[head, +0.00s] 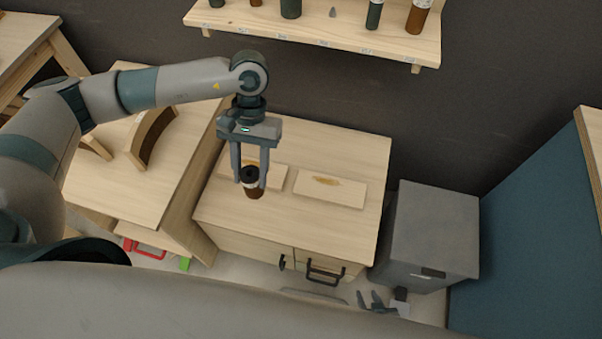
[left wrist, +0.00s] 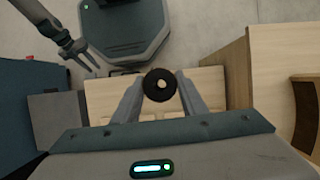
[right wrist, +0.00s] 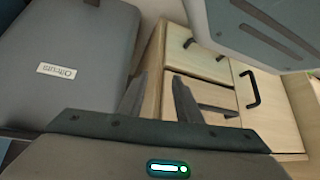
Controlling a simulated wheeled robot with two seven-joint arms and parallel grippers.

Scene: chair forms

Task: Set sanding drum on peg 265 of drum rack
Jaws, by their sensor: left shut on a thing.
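The drum rack (head: 300,36) is a wooden shelf on the back wall, carrying several green and brown drums. A small bare grey peg (head: 332,12) stands between drums; its label is too small to read. My right gripper (head: 377,301) is low at the front, open and empty.
The cabinet top (head: 340,150) carries two pale wooden blocks, one marked with a brown patch (head: 326,181). A grey bin (head: 435,235) stands at its right. A wooden table with a curved brown piece (head: 152,137) is at left. The wall between cabinet and rack is clear.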

